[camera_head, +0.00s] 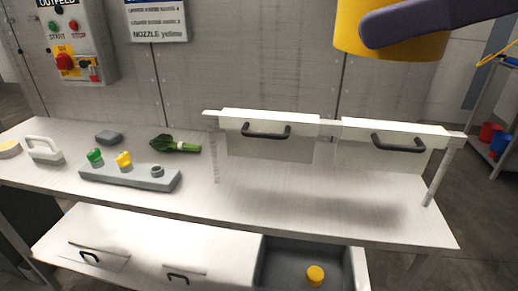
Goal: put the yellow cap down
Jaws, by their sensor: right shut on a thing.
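A large yellow round piece (375,40), which I take to be the yellow cap, hangs very close to the camera at the top right. The top edge of the picture cuts it off. My right gripper (385,27) shows as a dark purple-grey finger lying across it and is shut on it, well above the bench. The other finger is hidden. My left gripper is not in view.
A steel bench (270,200) carries a grey block (130,179) with green and yellow fittings, leafy greens (178,146) and a white-handled brush (43,149). Below, an open drawer (360,268) holds a small yellow round thing (315,275).

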